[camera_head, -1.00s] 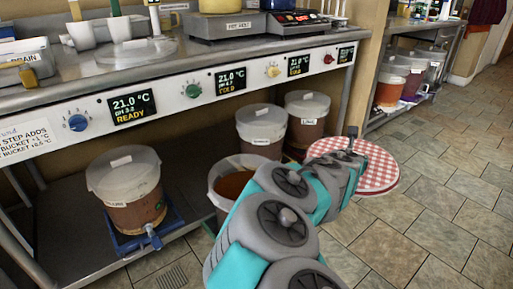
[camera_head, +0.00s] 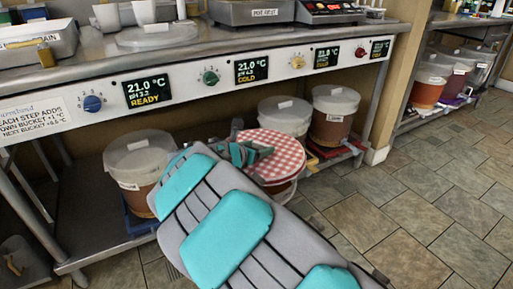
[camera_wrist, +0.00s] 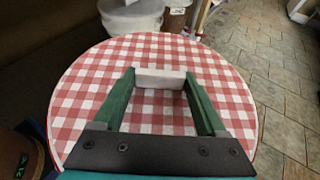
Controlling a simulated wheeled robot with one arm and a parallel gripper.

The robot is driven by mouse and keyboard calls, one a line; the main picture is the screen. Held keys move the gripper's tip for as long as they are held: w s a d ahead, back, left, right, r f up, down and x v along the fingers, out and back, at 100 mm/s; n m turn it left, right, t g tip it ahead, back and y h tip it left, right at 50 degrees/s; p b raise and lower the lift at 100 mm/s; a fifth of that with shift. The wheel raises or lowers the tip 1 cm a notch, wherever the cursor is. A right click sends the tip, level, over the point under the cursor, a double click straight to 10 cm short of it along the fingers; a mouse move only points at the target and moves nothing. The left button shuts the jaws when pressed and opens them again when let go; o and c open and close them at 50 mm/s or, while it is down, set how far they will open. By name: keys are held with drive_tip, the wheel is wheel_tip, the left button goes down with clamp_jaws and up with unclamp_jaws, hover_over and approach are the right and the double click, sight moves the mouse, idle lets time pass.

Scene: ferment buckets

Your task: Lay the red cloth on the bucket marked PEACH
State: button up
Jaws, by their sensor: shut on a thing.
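The red cloth, a round red-and-white checked piece (camera_head: 284,150), lies flat and level over a brown-filled bucket (camera_head: 284,190) under the counter. My gripper (camera_head: 250,152) is at the cloth's left part in the head view. In the wrist view, the green fingers of my gripper (camera_wrist: 163,80) are shut on a white block on top of the red cloth (camera_wrist: 90,88). The cloth hides the mouth of the bucket below, and I cannot tell whether it touches the rim. I cannot read the word PEACH on any bucket here.
Lidded buckets stand on the low shelf: one at left (camera_head: 139,165), one behind the cloth (camera_head: 285,113) and one at right (camera_head: 333,115). The control panel (camera_head: 180,92) runs above them. More buckets (camera_head: 430,82) stand under the far bench. The tiled floor (camera_head: 420,200) at right is clear.

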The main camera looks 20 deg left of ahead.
drive_tip(key=shift+s+a, duration=0.15)
drive_tip(key=shift+a, duration=0.15)
drive_tip(key=shift+f+b, duration=2.4)
drive_tip(key=shift+f, duration=0.2)
drive_tip(key=shift+r+p, duration=0.1)
drive_tip(key=shift+p, duration=0.95)
drive_tip(key=shift+f, duration=0.55)
drive_tip(key=shift+f+p, duration=0.35)
drive_tip(key=shift+p, duration=0.95)
idle(2.0)
